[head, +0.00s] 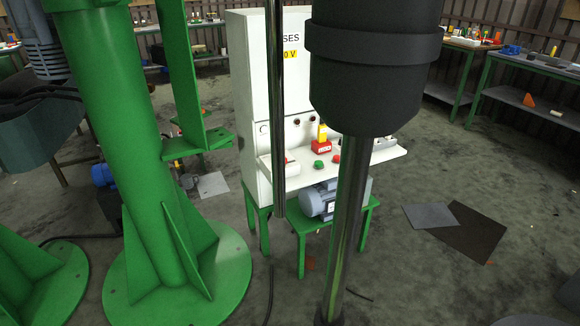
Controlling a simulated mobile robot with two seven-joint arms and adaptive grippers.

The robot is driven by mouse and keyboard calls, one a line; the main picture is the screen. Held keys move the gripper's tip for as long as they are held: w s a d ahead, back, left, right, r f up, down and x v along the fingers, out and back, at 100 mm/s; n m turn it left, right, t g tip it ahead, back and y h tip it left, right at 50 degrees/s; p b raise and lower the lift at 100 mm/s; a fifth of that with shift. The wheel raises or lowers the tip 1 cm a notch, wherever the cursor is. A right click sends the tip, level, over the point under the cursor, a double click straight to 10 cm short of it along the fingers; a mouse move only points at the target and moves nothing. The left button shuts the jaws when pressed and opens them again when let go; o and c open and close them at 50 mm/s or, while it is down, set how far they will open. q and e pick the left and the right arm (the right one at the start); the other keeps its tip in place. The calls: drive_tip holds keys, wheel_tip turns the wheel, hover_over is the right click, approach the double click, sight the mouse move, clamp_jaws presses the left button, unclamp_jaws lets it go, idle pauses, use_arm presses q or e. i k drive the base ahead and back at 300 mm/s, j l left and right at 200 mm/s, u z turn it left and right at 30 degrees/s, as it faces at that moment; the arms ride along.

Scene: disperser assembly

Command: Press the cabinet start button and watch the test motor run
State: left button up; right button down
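The white cabinet (250,100) stands upright on green legs in the middle of the head view. A ledge (385,153) juts from its front. On the ledge are a green button (319,164), a red button (336,159) and a red block with a yellow upright part (321,146). I cannot tell which button is the start button. The grey-blue motor (318,201) sits on a green stand below the ledge; whether it turns cannot be told from one frame. Neither of my grippers shows. A black cylinder with a metal rod hides part of the cabinet front.
A thick green column (115,130) with a round base (215,285) fills the left. The black cylinder (372,70), its rod (345,230) and a thinner rod (277,110) stand in front of the cabinet. Flat sheets (465,232) lie on the floor at right. Workbenches line the walls.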

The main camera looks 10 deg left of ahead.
sight(318, 164)
drive_tip(key=i+l+u, duration=0.1)
drive_tip(key=l+u, duration=0.15)
drive_tip(key=u, duration=0.15)
drive_tip(key=l+u, duration=0.4)
drive_tip(key=i+l+u, duration=0.1)
drive_tip(key=u, duration=0.3)
drive_tip(key=l+u, duration=0.4)
drive_tip(key=k+l+u, duration=0.1)
drive_tip(key=l+u, duration=0.15)
drive_tip(key=u, duration=0.2)
drive_tip(key=i+l+u, duration=0.2)
drive_tip(key=l+u, duration=0.2)
drive_tip(key=l, duration=0.75)
drive_tip(key=l+u, duration=0.35)
drive_tip(key=l, duration=0.85)
drive_tip(key=l+z, duration=0.25)
drive_tip(key=z, duration=0.15)
drive_tip(key=i+l+z, duration=0.1)
drive_tip(key=z, duration=0.3)
drive_tip(key=i+l+z, duration=0.1)
drive_tip(key=l+z, duration=0.3)
